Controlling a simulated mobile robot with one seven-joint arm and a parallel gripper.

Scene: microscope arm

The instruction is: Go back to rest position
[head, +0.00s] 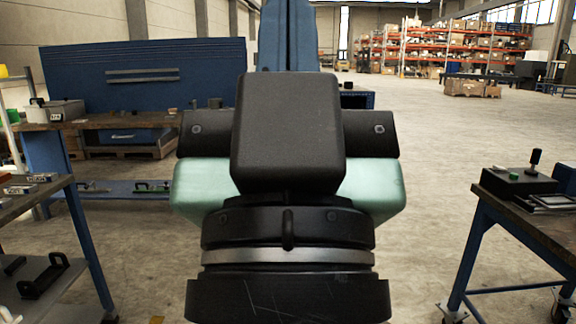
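My arm fills the middle of the head view, close to the camera. A black block, pale green sides and a black base with a silver ring show. No gripper fingers are visible, so I cannot see what they hold, if anything. The arm hides part of the floor and the space behind it.
A workbench (541,226) at the right carries a black control box with a knob (518,182). A shelved bench (38,198) stands at the near left. A blue panel workbench (150,75) is behind it. Loaded orange racks (440,45) stand far back. The floor (445,130) between is open.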

